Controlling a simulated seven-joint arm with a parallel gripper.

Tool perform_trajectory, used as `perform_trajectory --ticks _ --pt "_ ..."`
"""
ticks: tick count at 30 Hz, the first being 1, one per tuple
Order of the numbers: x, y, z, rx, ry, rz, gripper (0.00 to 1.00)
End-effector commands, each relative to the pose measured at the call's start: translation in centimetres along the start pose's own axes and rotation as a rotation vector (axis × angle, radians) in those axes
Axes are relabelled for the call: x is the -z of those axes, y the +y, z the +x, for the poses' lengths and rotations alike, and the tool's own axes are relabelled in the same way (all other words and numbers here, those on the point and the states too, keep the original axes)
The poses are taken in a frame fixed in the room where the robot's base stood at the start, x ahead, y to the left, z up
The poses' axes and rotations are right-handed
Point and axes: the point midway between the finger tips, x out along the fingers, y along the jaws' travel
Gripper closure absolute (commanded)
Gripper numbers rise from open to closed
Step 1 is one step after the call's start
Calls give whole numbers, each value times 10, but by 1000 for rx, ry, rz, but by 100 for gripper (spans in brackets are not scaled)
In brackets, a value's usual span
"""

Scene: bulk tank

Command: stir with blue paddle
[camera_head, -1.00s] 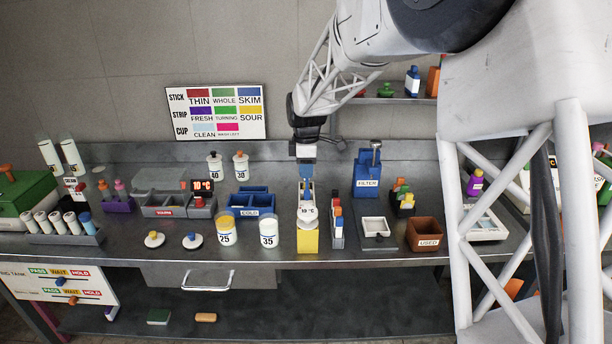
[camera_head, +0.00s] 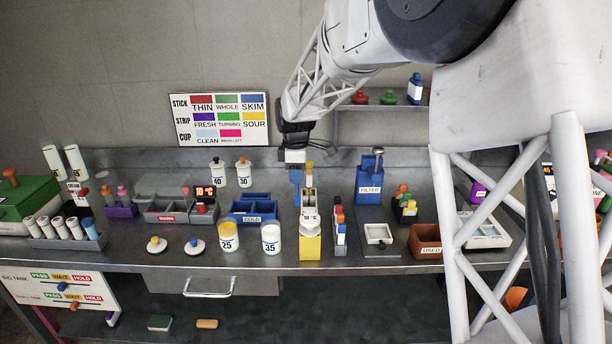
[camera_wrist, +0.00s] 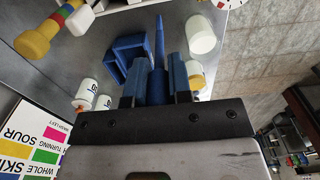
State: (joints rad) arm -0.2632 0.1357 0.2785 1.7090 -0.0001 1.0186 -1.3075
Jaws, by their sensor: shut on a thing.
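My gripper (camera_head: 296,172) is in the middle of the head view, just left of the top of a yellow stand (camera_head: 310,248) with a temperature label. Its blue fingers are shut on the blue paddle (camera_wrist: 159,38), whose thin shaft points away from the fingers in the wrist view. The paddle's lower end is hard to make out in the head view. Jar 25 (camera_head: 228,240), with yellowish contents, and jar 35 (camera_head: 271,240), looking white, stand at the counter front, left of the stand. They appear apart from the paddle.
A blue COLD box (camera_head: 252,219) lies behind the two jars. Jars 40 (camera_head: 217,173) and 30 (camera_head: 243,172) stand farther back. Two knobbed lids (camera_head: 195,247) lie front left. A rack of coloured sticks (camera_head: 340,235) and blue FILTER unit (camera_head: 369,188) are to the right.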

Motion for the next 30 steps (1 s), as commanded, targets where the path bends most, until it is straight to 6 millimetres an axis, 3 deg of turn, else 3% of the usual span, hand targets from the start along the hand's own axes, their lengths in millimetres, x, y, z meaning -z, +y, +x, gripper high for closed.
perform_trajectory --ticks 18,24,30 --pt "157 -41 -25 -1 0 -5 100" --pt "191 -55 -31 0 -1 -2 100" --pt "205 -61 -33 0 -1 -1 100"
